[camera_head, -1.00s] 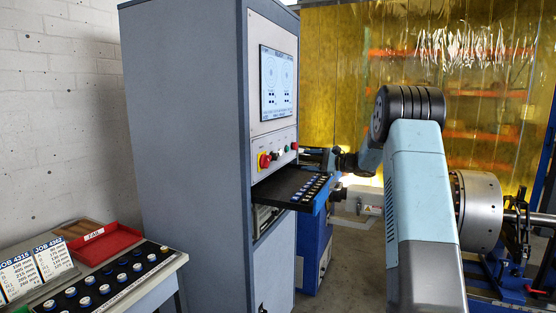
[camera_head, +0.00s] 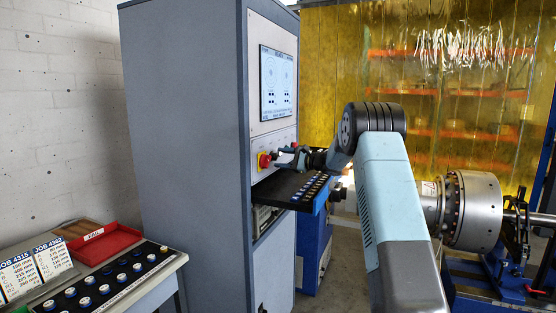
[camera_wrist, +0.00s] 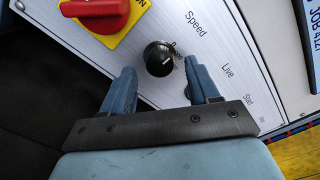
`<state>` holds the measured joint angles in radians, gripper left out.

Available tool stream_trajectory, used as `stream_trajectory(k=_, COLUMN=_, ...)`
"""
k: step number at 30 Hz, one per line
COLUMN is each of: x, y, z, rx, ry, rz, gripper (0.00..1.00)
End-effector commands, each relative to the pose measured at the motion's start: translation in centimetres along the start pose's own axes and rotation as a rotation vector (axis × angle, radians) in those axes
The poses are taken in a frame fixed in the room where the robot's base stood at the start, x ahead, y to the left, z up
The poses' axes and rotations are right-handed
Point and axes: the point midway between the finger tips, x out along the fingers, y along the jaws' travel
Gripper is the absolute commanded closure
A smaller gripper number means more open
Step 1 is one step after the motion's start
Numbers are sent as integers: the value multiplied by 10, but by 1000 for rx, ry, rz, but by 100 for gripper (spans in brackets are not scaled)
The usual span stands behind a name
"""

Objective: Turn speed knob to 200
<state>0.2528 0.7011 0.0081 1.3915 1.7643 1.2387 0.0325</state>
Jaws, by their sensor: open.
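The speed knob (camera_wrist: 158,58) is a round black dial with a white pointer mark, on a light panel beside the printed word "Speed" in the wrist view. My gripper (camera_wrist: 158,85) is open, with one blue finger on each side below the knob. The knob sits just beyond the fingertips, roughly midway between them, and no contact shows. In the head view my gripper (camera_head: 284,157) is at the cabinet's control panel (camera_head: 260,143). It hides the knob there. The scale marks around the knob are too small to read.
A red switch on a yellow plate (camera_wrist: 104,12) is close left of the knob. The words "Live" and "Start" are printed to the right. A black shelf (camera_head: 277,186) juts out below the panel. A screen (camera_head: 278,84) is above. A large metal rotor (camera_head: 472,210) stands right.

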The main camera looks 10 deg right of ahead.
Motion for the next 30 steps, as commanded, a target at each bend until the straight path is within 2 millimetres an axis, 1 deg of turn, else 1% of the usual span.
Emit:
stream_trajectory(k=1, x=6, y=0, z=0, rx=-1, ry=-1, rz=0, gripper=40)
stream_trajectory(k=3, x=11, y=0, z=0, rx=0, ry=-1, rz=0, gripper=40)
stream_trajectory(k=6, x=15, y=0, z=0, rx=0, ry=0, rz=0, gripper=40)
stream_trajectory(k=15, x=16, y=0, z=0, rx=0, ry=0, rz=0, gripper=40)
stream_trajectory(k=30, x=17, y=1, z=1, rx=0, ry=-1, rz=1, gripper=88)
